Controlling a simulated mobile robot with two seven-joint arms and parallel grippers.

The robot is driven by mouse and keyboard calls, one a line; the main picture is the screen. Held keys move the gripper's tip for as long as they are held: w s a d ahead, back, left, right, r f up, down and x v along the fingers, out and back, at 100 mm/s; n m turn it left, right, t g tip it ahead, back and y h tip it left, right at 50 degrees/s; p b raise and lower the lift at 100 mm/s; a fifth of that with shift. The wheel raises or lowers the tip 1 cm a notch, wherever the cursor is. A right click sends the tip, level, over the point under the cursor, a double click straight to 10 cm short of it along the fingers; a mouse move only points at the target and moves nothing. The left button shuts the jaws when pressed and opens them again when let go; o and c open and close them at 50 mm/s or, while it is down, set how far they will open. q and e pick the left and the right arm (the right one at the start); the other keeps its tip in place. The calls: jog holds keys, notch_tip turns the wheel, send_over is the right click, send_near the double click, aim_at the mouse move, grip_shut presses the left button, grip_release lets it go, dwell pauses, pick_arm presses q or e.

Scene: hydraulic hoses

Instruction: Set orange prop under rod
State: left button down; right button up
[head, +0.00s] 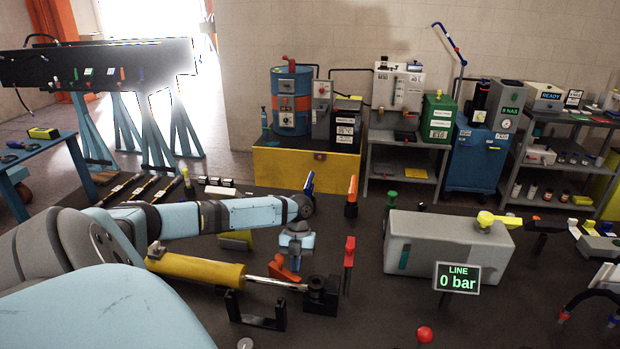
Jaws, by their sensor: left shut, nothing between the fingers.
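The orange prop (283,272) stands beside the silver rod (270,282), near its outer end; whether it touches the rod's underside I cannot tell. The rod comes out of a yellow cylinder (200,270) and ends at a black block (321,295). My left gripper (294,262) points down just above and behind the prop, shut and empty; its fingertips are partly hidden. My right gripper is not in view.
A black U-shaped stand (256,312) is in front of the rod. A red-topped post (349,258) stands right of the gripper. A grey box (440,246) and a "LINE 0 bar" display (457,278) are further right.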

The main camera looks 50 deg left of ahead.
pick_arm(q)
jog(key=shift+s+d, duration=0.15)
jog(key=shift+s, duration=0.2)
jog(key=shift+s+d+m+p, duration=0.3)
jog(key=shift+s+m+p, duration=0.2)
jog(key=shift+m+p, duration=0.25)
jog(key=shift+s+d, duration=0.1)
jog(key=shift+s, duration=0.2)
jog(key=shift+f, duration=0.1)
